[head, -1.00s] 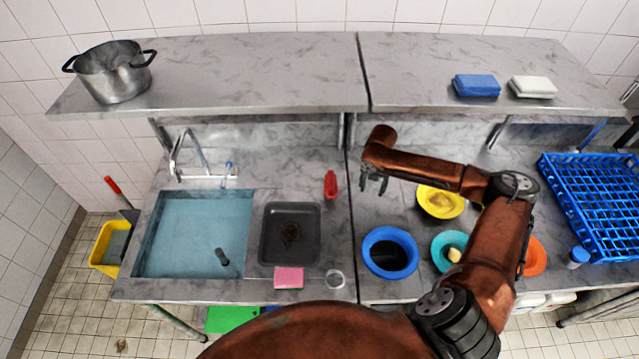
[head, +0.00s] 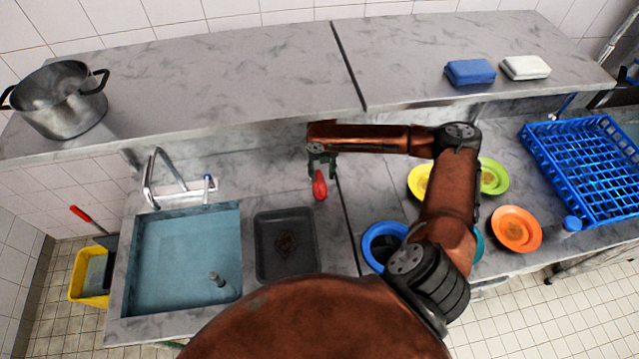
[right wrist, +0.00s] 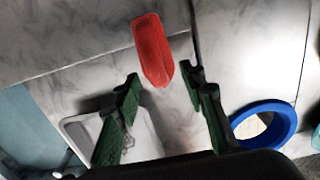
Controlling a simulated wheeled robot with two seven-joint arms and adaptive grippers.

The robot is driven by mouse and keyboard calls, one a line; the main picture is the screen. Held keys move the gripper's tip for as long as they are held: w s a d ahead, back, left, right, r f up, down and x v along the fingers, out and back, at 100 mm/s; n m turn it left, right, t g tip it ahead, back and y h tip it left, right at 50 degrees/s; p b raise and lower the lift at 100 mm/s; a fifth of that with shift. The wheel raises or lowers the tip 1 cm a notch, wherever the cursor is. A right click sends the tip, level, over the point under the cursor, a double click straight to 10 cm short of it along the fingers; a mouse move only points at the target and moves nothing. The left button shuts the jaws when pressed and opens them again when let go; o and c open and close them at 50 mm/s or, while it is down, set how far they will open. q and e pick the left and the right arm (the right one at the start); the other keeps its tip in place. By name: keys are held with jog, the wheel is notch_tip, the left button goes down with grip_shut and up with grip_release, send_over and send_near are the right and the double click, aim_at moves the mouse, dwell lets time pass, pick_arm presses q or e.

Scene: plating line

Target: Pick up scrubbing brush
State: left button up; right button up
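The red scrubbing brush (head: 320,185) lies on the steel counter, behind and to the right of the dark tray. My right gripper (head: 321,166) is just behind the brush in the head view and partly covers its far end. In the right wrist view, the brush (right wrist: 152,50) lies beyond the open green fingers of my right gripper (right wrist: 163,95), roughly in line with the gap between them. Nothing is between the fingers. Whether they touch the brush is not clear. My left gripper is not in view.
A sink (head: 187,258) and a dark tray (head: 259,246) are left of the brush. A blue bowl (head: 367,246), several coloured plates and a blue rack (head: 541,150) are right. A shelf (head: 240,75) overhangs the back, holding a pot (head: 58,100) and two sponges.

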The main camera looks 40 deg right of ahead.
aim_at(320, 180)
jog(key=f, duration=0.2)
jog(key=w+f+p, duration=0.1)
jog(key=shift+a+f, duration=0.1)
jog(key=shift+a, duration=0.25)
notch_tip(320, 180, down, 2)
jog(key=shift+s+d, duration=0.15)
jog(key=shift+c, duration=1.2)
jog(key=c, duration=0.6)
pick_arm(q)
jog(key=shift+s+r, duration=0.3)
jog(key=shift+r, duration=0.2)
pick_arm(e)
grip_shut()
